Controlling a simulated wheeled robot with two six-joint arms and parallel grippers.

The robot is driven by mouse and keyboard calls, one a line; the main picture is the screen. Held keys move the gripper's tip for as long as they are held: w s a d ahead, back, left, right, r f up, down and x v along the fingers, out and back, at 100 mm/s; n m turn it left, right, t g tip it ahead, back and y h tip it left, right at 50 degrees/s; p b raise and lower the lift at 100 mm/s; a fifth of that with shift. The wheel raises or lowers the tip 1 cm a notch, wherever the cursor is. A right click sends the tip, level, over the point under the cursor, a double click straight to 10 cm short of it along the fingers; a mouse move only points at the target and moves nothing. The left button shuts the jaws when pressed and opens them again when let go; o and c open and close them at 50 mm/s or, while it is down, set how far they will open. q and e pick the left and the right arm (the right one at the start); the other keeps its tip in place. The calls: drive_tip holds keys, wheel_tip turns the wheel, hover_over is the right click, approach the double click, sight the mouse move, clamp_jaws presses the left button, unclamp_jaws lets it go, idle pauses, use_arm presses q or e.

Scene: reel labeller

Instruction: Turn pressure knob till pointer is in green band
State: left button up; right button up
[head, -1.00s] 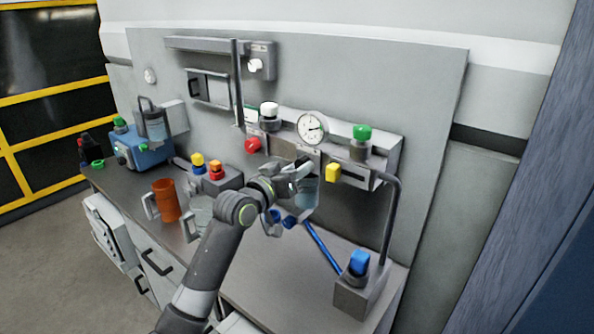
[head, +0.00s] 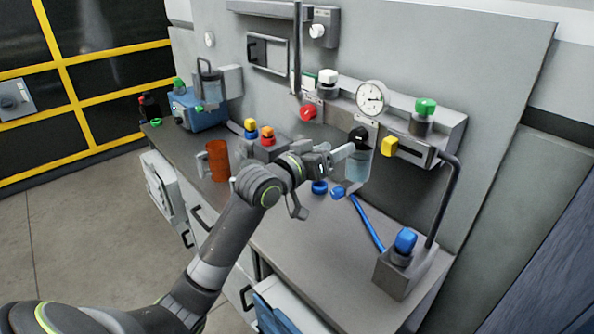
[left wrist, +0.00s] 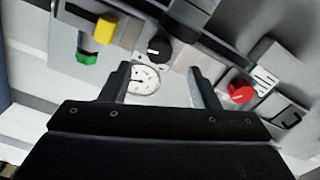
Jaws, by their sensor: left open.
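A round white pressure gauge (head: 372,97) with a dark pointer is on the wall unit. Its pointer points roughly right in the head view; the green band is too small to make out. A black knob (head: 358,134) sits just below the gauge. My left gripper (head: 338,158) is open and empty, just left of and below the black knob. In the left wrist view the gauge (left wrist: 144,80) and the black knob (left wrist: 157,50) show beyond and between the two fingers (left wrist: 158,80), apart from them. My right gripper is not in view.
A red knob (head: 308,113) and a yellow knob (head: 389,146) flank the black one. A clear vessel (head: 357,166) hangs below it. A green-capped part (head: 425,107) and a white-capped part (head: 328,78) stand on the unit. An orange mug (head: 217,160) stands on the bench (head: 300,250).

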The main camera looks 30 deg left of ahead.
use_arm(q)
drive_tip(key=b+v, duration=0.1)
drive_tip(key=v, duration=0.9)
drive_tip(key=shift+s, duration=0.35)
drive_tip(key=shift+a, duration=0.15)
drive_tip(key=s+a+f+g+y, duration=0.25)
drive_tip(key=s+f, duration=0.35)
drive_tip(key=f, duration=0.5)
drive_tip(key=s+a+f+g+y, duration=0.1)
drive_tip(key=s+f+g+y, duration=0.3)
drive_tip(key=f, duration=0.6)
drive_tip(key=s+f+g+y, duration=0.1)
drive_tip(key=s+f+g, duration=0.3)
drive_tip(key=s, duration=0.6)
drive_tip(key=s+f+g+y, duration=0.1)
drive_tip(key=s+f+g, duration=0.2)
drive_tip(key=s+f, duration=0.5)
wheel_tip(320, 180, down, 26)
drive_tip(key=s+a+g, duration=0.1)
drive_tip(key=s+a, duration=0.1)
drive_tip(key=s, duration=0.1)
drive_tip(key=s+d+f+g+h, duration=0.1)
drive_tip(key=s+f, duration=1.2)
drive_tip(key=shift+s+d+f, duration=0.15)
drive_tip(key=shift+s+f, duration=0.25)
